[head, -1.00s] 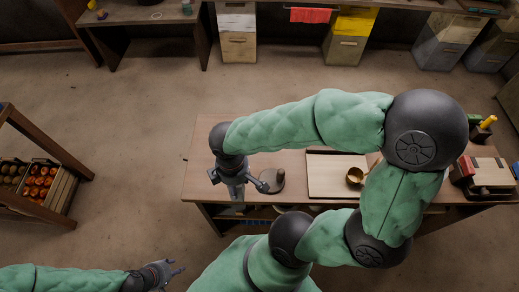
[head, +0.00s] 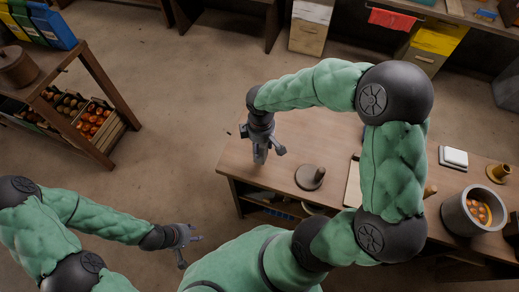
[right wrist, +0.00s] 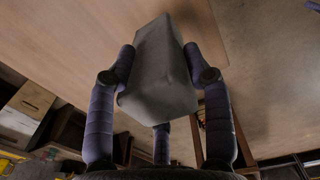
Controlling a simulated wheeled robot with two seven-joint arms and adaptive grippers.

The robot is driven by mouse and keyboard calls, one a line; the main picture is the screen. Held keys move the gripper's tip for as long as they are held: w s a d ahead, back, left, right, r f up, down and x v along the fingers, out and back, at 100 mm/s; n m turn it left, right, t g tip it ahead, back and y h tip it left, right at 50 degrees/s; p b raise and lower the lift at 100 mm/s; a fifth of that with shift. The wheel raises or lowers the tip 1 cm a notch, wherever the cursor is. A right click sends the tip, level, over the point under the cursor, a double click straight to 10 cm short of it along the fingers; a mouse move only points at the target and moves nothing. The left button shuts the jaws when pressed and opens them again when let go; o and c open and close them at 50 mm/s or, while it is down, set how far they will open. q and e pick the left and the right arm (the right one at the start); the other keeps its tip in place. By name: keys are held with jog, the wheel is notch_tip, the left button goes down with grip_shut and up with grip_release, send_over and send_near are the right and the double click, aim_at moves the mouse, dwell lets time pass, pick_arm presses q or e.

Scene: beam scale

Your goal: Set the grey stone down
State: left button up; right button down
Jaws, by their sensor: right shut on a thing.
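The grey stone (right wrist: 160,75) is a long block with flat faces, held between the fingers in the right wrist view. My right gripper (head: 263,152) is shut on it, over the left end of the wooden table (head: 285,140). In the head view the stone shows only as a small grey patch below the gripper. I cannot tell whether its end touches the tabletop. My left gripper (head: 192,251) is open and empty, off the table at the lower left, with its fingers apart.
A grey pot with orange things (head: 474,211) and a white square device (head: 453,157) stand further right. Bare tabletop surrounds the gripper.

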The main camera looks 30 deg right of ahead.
jog(key=shift+w+d+f, duration=0.1)
jog(key=shift+w+f, duration=0.35)
jog(key=shift+w, duration=0.05)
jog(key=shift+w+f+b, duration=0.2)
jog(key=shift+f+b, duration=0.35)
jog(key=shift+f, duration=1.2)
jog(key=shift+f, duration=0.1)
jog(key=c, duration=0.5)
grip_release()
jog(key=shift+s+f, duration=0.1)
notch_tip(320, 180, up, 12)
jog(key=p, duration=0.3)
jog(key=shift+r, duration=0.2)
